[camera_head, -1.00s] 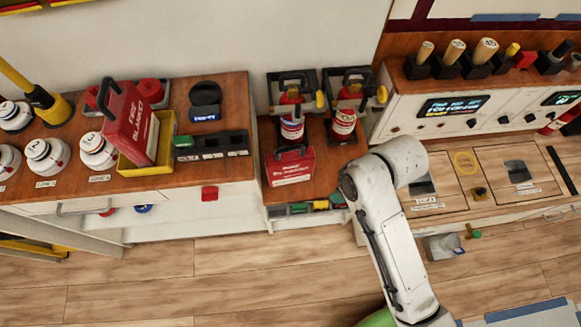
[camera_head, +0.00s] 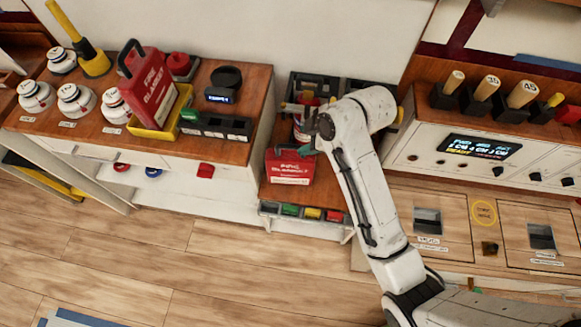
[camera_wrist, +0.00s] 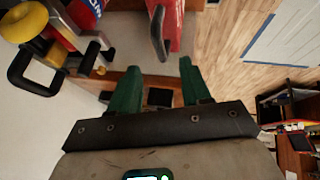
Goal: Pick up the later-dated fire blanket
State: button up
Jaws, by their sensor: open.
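A red fire blanket box (camera_head: 290,169) with a white label stands on the low middle shelf. Another red fire blanket box (camera_head: 147,80), with a black handle, stands in a yellow tray (camera_head: 148,132) on the left cabinet. I cannot read a date on either. My gripper (camera_head: 303,148) is open at the top of the middle box, partly hidden by my arm. In the wrist view its green fingers (camera_wrist: 148,76) are apart, with a red body (camera_wrist: 177,22) and black handle (camera_wrist: 157,32) just beyond them. Nothing shows between the fingertips.
Fire extinguishers stand behind the middle box, mostly hidden by my arm; one shows in the wrist view with a black handle (camera_wrist: 38,75). A row of coloured blocks (camera_head: 310,212) lies below the box. A control panel (camera_head: 480,147) stands right.

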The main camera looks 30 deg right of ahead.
aim_at(292, 146)
jog(key=shift+p+x, duration=0.45)
jog(key=shift+x, duration=3)
jog(key=shift+a, duration=0.1)
grip_shut()
jog(key=shift+r, duration=0.1)
